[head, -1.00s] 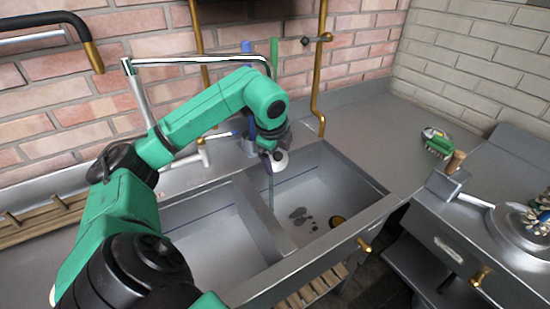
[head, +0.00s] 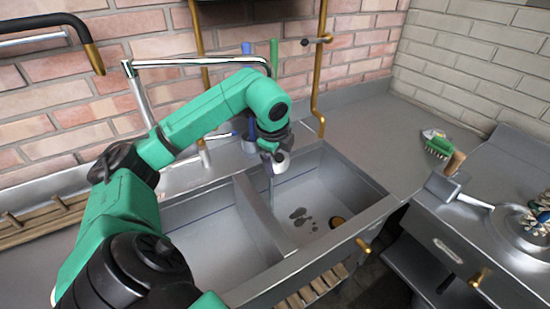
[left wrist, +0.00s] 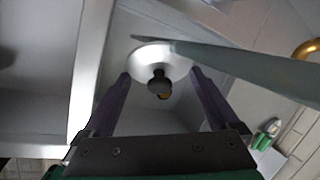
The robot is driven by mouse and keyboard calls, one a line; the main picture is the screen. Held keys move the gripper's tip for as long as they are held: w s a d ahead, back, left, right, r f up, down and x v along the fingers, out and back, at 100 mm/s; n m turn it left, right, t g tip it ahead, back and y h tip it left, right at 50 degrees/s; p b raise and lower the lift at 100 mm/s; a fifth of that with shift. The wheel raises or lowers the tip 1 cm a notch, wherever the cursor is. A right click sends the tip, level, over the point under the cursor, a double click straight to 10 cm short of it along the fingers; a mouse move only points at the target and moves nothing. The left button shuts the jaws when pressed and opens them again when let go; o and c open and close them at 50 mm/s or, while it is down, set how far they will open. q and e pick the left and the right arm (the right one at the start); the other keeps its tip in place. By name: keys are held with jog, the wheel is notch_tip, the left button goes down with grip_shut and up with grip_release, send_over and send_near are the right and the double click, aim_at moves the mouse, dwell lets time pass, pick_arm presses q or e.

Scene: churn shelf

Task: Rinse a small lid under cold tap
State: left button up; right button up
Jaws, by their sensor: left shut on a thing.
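My left gripper (head: 277,153) is over the right sink basin (head: 345,185), shut on a small pale metal lid (left wrist: 172,64). In the left wrist view the lid's dark round knob (left wrist: 158,83) faces the camera, between the two purple fingers. In the head view the lid (head: 281,160) is small and partly hidden by the gripper. The tap (head: 190,61) reaches over from behind my arm; its outlet is hidden. A thin stream (head: 271,190) runs down below the gripper into the basin. A grey streak crosses the wrist view beside the lid; I cannot tell if it is water or spout.
A divider (head: 262,215) separates the two basins. Dark patches and a round brownish thing (head: 336,222) lie in the right basin. A green brush (head: 438,147) is on the counter at right. A wooden rack (head: 45,215) lies left. The counter right of the sink has free room.

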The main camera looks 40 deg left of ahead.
pick_arm(q)
jog(key=s+d+r+p, duration=0.2)
jog(key=d+r+p, duration=0.2)
jog(key=d, duration=0.5)
jog(key=shift+s+r+p, duration=0.35)
jog(key=shift+s+p, duration=0.05)
jog(key=shift+p, duration=0.5)
